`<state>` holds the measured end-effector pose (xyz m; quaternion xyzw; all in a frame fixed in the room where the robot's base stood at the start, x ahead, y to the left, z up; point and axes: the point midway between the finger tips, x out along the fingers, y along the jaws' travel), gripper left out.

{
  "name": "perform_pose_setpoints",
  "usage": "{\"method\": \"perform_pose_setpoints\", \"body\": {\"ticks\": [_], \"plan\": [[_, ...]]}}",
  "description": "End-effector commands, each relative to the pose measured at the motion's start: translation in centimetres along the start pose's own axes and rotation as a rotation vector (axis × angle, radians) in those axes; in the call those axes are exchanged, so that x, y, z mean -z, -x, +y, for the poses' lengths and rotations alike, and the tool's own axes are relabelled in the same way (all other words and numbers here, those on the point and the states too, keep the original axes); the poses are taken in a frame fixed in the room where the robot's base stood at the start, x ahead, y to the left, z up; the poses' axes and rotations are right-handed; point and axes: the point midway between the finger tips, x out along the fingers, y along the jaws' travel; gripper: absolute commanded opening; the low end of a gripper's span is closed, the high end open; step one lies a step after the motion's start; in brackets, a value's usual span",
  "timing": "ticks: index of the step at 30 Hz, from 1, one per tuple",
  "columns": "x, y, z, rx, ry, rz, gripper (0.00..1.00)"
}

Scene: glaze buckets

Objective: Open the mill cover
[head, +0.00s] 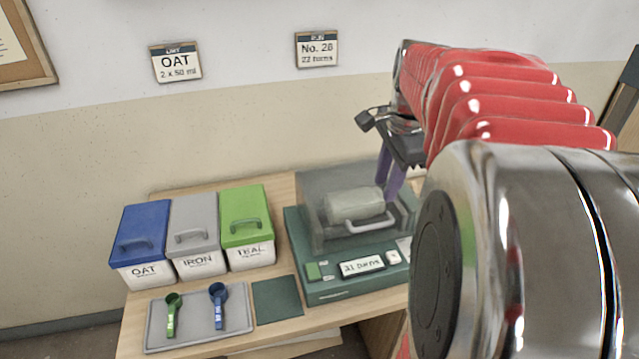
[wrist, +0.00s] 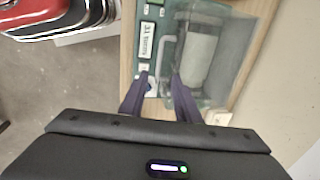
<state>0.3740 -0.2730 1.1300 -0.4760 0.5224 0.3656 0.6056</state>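The mill has a green base (head: 330,289) and a see-through grey cover (head: 318,190), which is down over a pale drum (head: 355,204). A light bar handle (head: 370,226) runs along the cover's front. The wrist view also shows the handle (wrist: 165,55) and the drum (wrist: 199,58) beneath the cover. My gripper (head: 389,188) is at the right side of the mill, its purple fingers pointing down. In the wrist view my gripper (wrist: 161,80) has its fingers apart, with the handle just beyond the tips; I cannot tell whether they touch the cover.
Blue (head: 143,230), grey (head: 194,225) and green (head: 245,215) lidded bins stand left of the mill. A grey tray (head: 193,330) holds a green scoop (head: 171,315) and a blue scoop (head: 218,305). A dark green mat (head: 277,300) lies bare beside it. The wall rises behind.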

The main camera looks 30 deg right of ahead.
Motion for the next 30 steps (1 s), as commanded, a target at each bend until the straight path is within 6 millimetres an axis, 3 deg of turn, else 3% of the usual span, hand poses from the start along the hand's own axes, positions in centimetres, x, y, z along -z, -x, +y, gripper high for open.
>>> {"method": "perform_pose_setpoints", "body": {"ticks": [11, 30], "plan": [[0.0, -1.4, 0.0, -0.001, 0.003, 0.0, 0.29], [0.0, -11.0, 0.1, -0.003, 0.002, 0.001, 0.29]]}}
